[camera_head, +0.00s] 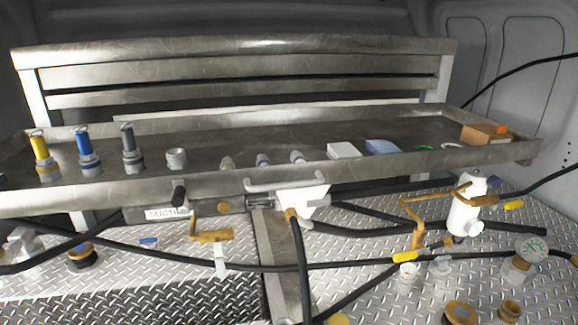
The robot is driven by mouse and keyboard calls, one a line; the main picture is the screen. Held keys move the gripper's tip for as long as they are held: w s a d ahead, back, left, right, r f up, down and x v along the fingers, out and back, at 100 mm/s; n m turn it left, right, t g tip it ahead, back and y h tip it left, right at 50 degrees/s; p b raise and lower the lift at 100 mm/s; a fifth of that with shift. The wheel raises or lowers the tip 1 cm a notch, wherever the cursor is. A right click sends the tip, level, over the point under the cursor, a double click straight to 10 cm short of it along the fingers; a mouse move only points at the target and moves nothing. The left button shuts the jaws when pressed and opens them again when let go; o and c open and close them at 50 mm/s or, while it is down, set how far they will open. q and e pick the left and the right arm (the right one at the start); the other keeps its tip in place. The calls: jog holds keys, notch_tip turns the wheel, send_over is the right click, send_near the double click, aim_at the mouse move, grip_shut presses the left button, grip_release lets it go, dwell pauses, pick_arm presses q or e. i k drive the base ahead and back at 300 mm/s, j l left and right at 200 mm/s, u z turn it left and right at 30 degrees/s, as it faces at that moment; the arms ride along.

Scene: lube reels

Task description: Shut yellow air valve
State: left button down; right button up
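A yellow lever-like handle (404,256) shows on the black hose line at lower right, beside an orange-brown fitting and above pale fittings on the floor. A second small yellow piece (513,205) sits farther right, near the white cylinder. I cannot tell for sure which of these is the yellow air valve, nor whether either is open or shut. Neither of my grippers is in view, and nothing is seen touching these yellow parts.
A long metal tray (250,180) holds upright yellow, blue and grey fittings and a cardboard box (485,133). Below it are black hoses (300,260), a white cylinder (466,212) with an orange-brown bracket, a gauge (532,250) and a "SUCTION" label (167,213). Diamond-plate floor (190,285) lies beneath.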

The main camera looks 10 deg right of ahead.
aim_at(518, 204)
jog(key=z, duration=1.55)
jog(key=l+u, duration=0.3)
